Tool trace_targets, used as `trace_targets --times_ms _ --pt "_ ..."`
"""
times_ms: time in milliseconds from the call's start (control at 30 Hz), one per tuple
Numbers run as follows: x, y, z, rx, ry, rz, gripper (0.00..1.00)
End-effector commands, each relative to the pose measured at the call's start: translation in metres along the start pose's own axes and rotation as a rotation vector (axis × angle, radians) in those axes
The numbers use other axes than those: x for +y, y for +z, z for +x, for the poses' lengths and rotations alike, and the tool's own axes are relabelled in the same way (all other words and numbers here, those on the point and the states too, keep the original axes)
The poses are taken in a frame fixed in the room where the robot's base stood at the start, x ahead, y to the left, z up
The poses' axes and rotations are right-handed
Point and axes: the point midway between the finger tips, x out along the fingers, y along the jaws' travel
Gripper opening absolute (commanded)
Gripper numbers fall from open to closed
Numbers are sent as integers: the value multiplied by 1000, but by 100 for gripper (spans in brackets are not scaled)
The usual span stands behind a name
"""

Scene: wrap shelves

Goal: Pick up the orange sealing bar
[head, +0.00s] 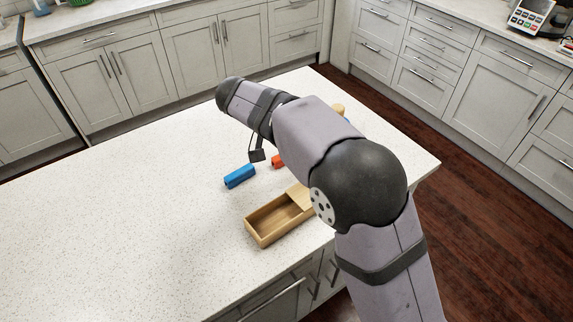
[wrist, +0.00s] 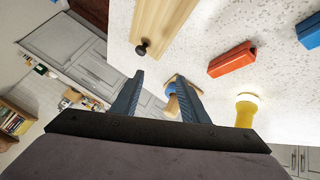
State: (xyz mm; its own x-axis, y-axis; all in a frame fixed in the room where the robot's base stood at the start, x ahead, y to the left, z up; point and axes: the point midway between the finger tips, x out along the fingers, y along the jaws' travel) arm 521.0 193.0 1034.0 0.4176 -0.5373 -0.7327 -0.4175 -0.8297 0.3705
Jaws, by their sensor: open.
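The orange sealing bar (wrist: 232,59) lies on the white speckled counter in the wrist view, to the right of my gripper. In the head view only a small end of the orange bar (head: 277,161) shows; my arm hides the rest. My gripper (wrist: 159,78) is open, with nothing between its two dark fingers. It is apart from the bar. The gripper's fingers are hidden in the head view.
A blue bar (head: 240,176) lies left of the orange one. A wooden box (head: 264,233) with a partly open top stands nearer the front. The counter's left side is clear.

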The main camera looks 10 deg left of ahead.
Motion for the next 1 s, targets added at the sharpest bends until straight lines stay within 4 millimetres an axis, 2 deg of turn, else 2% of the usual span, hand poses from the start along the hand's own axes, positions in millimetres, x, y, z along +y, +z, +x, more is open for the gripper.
trace_targets --times_ms 33,200,400,600,767,1000 --pt "-30 15 4 54 23 47 41" --pt "-86 40 -9 240 65 261 41" --pt "-119 66 -24 382 51 439 41" --pt "-129 76 -30 438 44 506 41" --pt "-129 76 -30 443 44 514 41" --pt "-126 68 -14 441 45 513 41"
